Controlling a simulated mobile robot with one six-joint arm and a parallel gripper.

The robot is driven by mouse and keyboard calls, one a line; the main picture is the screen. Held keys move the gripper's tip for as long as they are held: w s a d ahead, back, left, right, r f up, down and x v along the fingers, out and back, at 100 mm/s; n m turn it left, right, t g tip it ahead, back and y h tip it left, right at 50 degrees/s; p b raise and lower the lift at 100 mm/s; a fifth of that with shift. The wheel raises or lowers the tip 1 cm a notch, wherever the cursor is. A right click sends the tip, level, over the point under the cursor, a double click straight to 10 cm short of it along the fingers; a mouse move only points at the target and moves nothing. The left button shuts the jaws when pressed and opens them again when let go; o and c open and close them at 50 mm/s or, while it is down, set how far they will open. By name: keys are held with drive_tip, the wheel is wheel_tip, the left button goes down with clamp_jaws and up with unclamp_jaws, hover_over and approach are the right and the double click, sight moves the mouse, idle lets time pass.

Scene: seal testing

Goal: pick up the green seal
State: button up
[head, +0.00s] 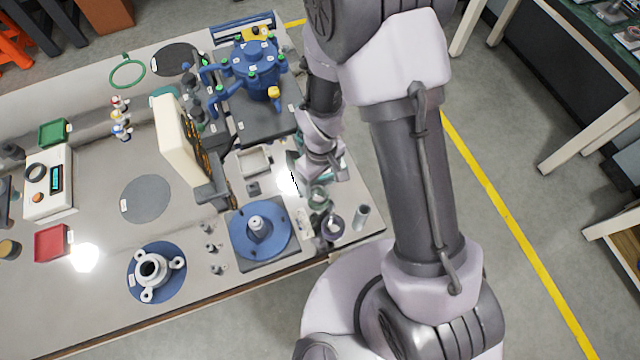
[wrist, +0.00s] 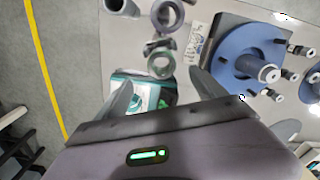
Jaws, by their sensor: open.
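I cannot tell for certain which is the green seal. My gripper (wrist: 163,84) is open, its fingers apart and nothing held between them. A teal and white box (wrist: 125,83) lies below the fingers and is partly hidden by them. In the head view my gripper (head: 318,166) is over the table's right end.
A dark grey ring (wrist: 169,13) and a grey cylinder (head: 361,216) stand near the table's right edge. A blue flanged disc (head: 252,238) with a central post is close by. A blue pump-like assembly (head: 256,70) stands behind. The grey table is clear around the dark disc (head: 146,199).

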drive_tip(key=b, duration=0.1)
hover_over(318, 198)
drive_tip(key=f, duration=0.5)
drive_tip(key=shift+s+d+f, duration=0.2)
drive_tip(key=shift+s+d, duration=0.05)
drive_tip(key=shift+d, duration=0.05)
drive_tip(key=f, duration=0.1)
drive_tip(key=f+b, duration=0.1)
drive_tip(key=f, duration=0.1)
drive_tip(key=f+b, duration=0.1)
drive_tip(key=f, duration=0.1)
drive_tip(key=shift+w+a+f, duration=0.2)
drive_tip(key=shift+a, duration=0.1)
drive_tip(key=shift+r, duration=0.15)
drive_tip(key=shift+c, duration=0.9)
drive_tip(key=c, duration=1.5)
